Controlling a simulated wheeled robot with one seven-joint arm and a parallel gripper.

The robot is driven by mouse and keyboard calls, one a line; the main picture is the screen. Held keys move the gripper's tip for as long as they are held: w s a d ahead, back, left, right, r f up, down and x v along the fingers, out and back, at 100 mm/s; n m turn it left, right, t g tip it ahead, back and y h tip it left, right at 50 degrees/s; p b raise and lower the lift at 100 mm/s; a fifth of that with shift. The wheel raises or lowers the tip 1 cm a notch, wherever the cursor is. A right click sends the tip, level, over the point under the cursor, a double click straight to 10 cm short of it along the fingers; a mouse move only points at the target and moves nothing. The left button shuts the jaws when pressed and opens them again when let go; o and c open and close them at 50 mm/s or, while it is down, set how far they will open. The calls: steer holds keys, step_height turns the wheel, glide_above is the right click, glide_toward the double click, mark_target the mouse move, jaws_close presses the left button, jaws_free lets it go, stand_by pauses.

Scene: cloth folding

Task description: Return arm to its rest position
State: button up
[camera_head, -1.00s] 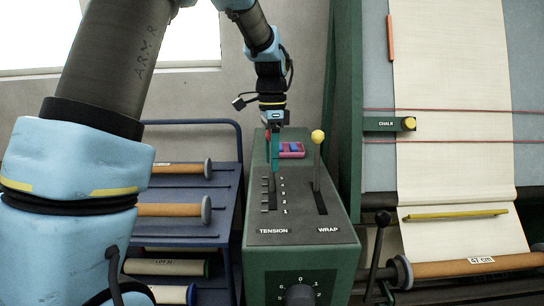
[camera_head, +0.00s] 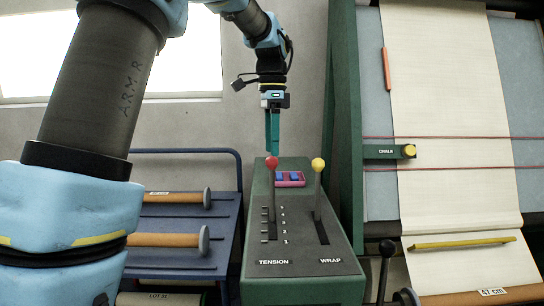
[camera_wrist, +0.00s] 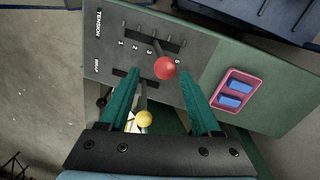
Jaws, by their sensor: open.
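My gripper (camera_head: 272,132) hangs pointing down above the green control box (camera_head: 300,285). It is open and empty, with its two teal fingers apart in the wrist view (camera_wrist: 163,98). The red-knobbed TENSION lever (camera_head: 272,162) stands in its numbered slot just below the fingertips; its knob also shows in the wrist view (camera_wrist: 165,68), beyond the fingers and apart from them. The yellow-knobbed WRAP lever (camera_head: 318,164) stands in the slot to the right. My arm reaches in from the left, high across the head view.
A pink tray with blue blocks (camera_head: 290,179) sits at the back of the box. A blue rack with rolls (camera_head: 185,220) stands at left. At right are a green frame (camera_head: 345,110), a CHALK holder (camera_head: 390,152) and a hanging cream cloth (camera_head: 450,100). The wall above is clear.

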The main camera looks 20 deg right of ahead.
stand_by(0.4)
steer(key=s+a+f+n+t, duration=0.1)
steer(key=s+a+f+n, duration=0.2)
steer(key=a, duration=0.6)
steer(key=s+a+f+n+t, duration=0.1)
steer(key=s+a+f+n, duration=0.2)
steer(key=a+f+n, duration=0.5)
steer(key=s+a+f+n+t, duration=0.1)
steer(key=s+a+f+n, duration=0.3)
steer(key=a, duration=0.7)
step_height(320, 180, down, 2)
steer(key=n, duration=0.3)
steer(key=shift+a+h, duration=0.3)
